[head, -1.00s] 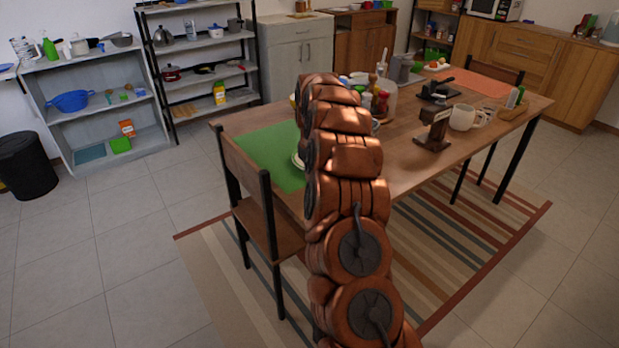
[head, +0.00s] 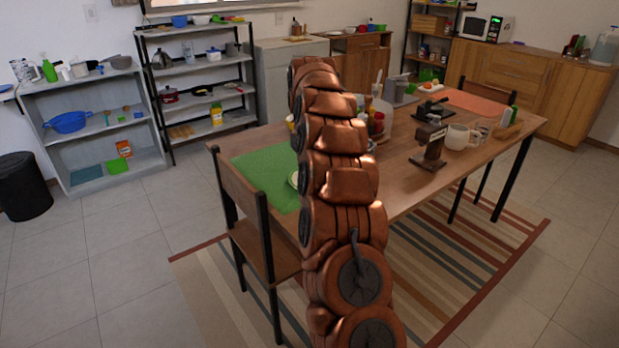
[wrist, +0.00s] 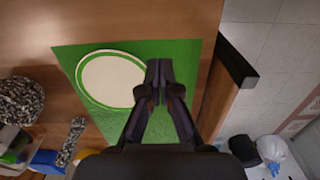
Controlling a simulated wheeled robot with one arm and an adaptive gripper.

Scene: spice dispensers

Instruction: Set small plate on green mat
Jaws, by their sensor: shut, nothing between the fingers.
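The small plate (wrist: 110,80) is white with a green rim and lies flat on the green mat (wrist: 188,58) in the wrist view. Its left side comes close to the mat's edge. My gripper (wrist: 158,72) is shut and empty, with its fingertips over the mat at the plate's right edge. I cannot tell whether they touch the plate. In the head view the green mat (head: 255,160) lies on the near left end of the table. Only a sliver of the plate (head: 294,180) shows there beside my arm, which hides my gripper.
A wooden chair (head: 245,195) stands against the table's left end; its back (wrist: 236,62) borders the mat in the wrist view. A speckled object (wrist: 20,100) lies left of the mat. A brown stand (head: 430,145) and a mug (head: 458,136) are farther right.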

